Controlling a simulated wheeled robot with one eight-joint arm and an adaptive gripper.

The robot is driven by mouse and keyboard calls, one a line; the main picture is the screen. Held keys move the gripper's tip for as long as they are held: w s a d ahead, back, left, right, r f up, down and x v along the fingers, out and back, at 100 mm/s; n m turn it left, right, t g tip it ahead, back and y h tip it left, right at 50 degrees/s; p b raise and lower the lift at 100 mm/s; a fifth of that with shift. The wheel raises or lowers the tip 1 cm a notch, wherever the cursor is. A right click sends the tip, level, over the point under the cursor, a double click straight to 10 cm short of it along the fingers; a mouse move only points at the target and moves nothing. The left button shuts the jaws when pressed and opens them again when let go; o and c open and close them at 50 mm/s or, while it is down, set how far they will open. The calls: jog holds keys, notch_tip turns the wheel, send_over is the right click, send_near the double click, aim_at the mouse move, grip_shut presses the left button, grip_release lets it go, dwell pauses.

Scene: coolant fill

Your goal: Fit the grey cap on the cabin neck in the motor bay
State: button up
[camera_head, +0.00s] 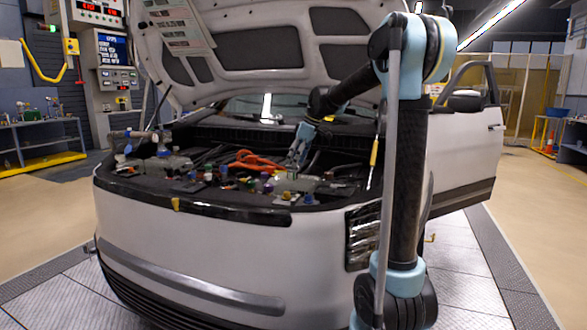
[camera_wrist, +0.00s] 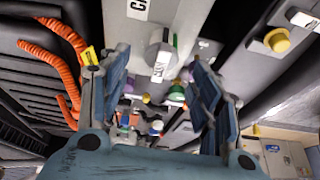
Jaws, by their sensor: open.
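My gripper (camera_wrist: 160,75) is open, with its two blue-grey fingers spread wide apart. In the head view my gripper (camera_head: 296,158) reaches down into the motor bay, near an orange cable. A grey round piece (camera_wrist: 158,48), which looks like the grey cap, shows beyond and between the fingertips in the wrist view, at a grey box. I cannot tell whether the piece sits on the cabin neck, whose opening I cannot make out. Neither finger visibly touches it.
Orange cables (camera_wrist: 52,50) run along the left of the wrist view. A yellow cap (camera_wrist: 277,40) stands on a dark box at right. Several coloured caps crowd the bay's front. The raised hood (camera_head: 260,48) hangs over the bay.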

jog(key=w+v, duration=0.1)
jog(key=v, duration=0.6)
jog(key=shift+s+r, duration=0.4)
jog(key=shift+s, duration=0.1)
jog(key=shift+d, duration=0.15)
